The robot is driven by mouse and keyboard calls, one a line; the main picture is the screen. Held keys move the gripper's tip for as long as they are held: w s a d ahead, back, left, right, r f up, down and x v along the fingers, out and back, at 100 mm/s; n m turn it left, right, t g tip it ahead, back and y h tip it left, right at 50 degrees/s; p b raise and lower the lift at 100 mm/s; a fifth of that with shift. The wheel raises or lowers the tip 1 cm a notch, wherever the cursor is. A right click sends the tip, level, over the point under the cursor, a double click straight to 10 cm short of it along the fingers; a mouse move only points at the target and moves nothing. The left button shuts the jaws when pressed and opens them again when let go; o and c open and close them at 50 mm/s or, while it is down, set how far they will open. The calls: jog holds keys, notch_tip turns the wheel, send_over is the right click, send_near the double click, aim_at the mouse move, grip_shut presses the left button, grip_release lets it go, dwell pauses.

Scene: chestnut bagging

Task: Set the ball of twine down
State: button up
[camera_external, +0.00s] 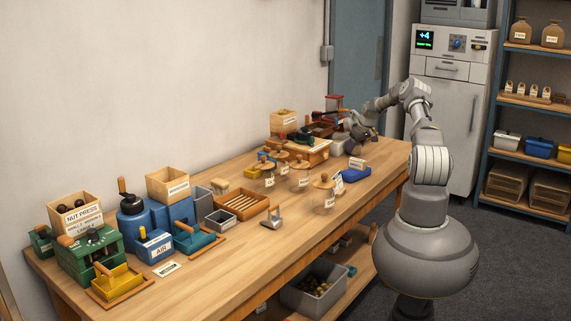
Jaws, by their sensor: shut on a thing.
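My gripper (357,137) is at the far right end of the long wooden workbench (300,225), low over the top and beside the wooden tray with tools. It is shut on a small brownish thing, which I take to be the ball of twine. The ball is mostly hidden by the gripper and too small to make out clearly. I cannot tell whether it touches the bench.
The green nut press (90,255) and blue air unit (155,247) are far left.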

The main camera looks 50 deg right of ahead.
jog(key=shift+r, duration=0.1)
jog(key=o, duration=1.1)
jog(key=shift+c, duration=0.2)
